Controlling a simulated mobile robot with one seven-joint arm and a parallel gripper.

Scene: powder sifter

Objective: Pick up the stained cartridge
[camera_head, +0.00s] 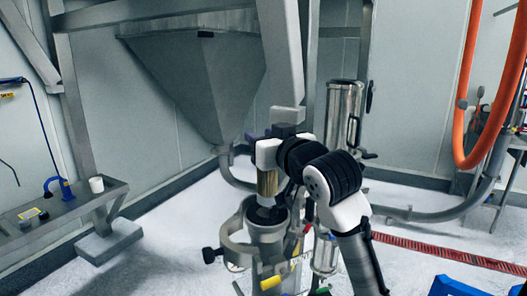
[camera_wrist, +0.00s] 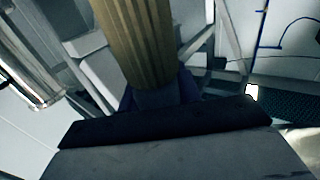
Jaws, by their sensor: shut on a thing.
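The stained cartridge (camera_head: 267,183) is a brownish-tan upright cylinder in the head view. In the wrist view it shows as a pleated, yellow-brown column (camera_wrist: 142,45) rising away from my jaws. My gripper (camera_head: 272,142) is shut on one end of it, at the top in the head view; in the wrist view the jaws (camera_wrist: 160,98) close around that end. The cartridge's lower end is over the round mouth of a grey metal housing (camera_head: 266,232). I cannot tell whether its tip is still inside the mouth.
A large steel hopper (camera_head: 200,85) hangs behind and left of the housing. A shiny steel cylinder (camera_head: 343,112) stands behind my arm. A metal bench (camera_head: 60,215) at left holds a white cup (camera_head: 96,184) and a blue tool (camera_head: 58,187). An orange hose (camera_head: 465,100) hangs at right.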

